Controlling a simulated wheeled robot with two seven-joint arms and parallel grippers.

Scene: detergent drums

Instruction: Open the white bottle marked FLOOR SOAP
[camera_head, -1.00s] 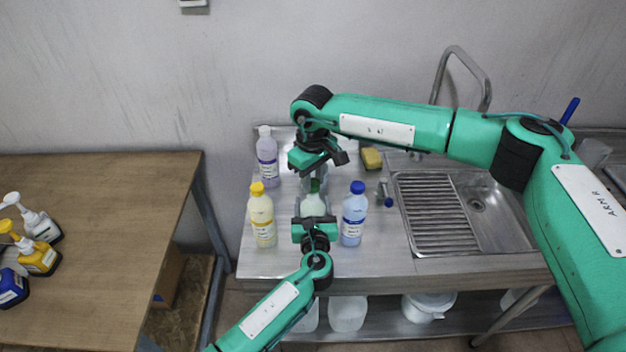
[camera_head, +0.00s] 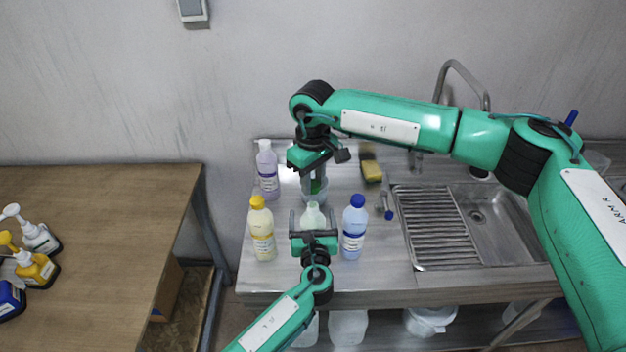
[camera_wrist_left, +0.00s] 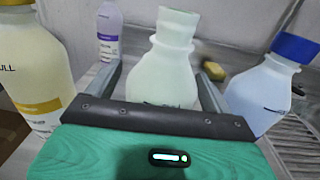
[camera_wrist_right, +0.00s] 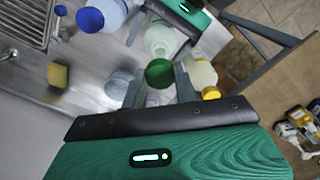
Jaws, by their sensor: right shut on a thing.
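The pale whitish-green bottle (camera_head: 313,217) stands upright on the metal counter. In the left wrist view the same bottle (camera_wrist_left: 165,75) shows a bare neck with no cap; its lettering is not legible. My left gripper (camera_head: 314,218) has its fingers on both sides of the bottle, with small gaps beside it, and looks open. My right gripper (camera_head: 316,178) is above and behind the bottle, shut on a green cap (camera_wrist_right: 160,73). The cap is apart from the bottle's neck in the head view.
A yellow-capped bottle (camera_head: 262,232) stands left and a blue-capped bottle (camera_head: 354,230) right, both close to my left gripper. A lilac bottle (camera_head: 267,172) stands behind. A sponge (camera_head: 372,171) and sink (camera_head: 480,225) are right. Pump bottles stand on the wooden table (camera_head: 100,220).

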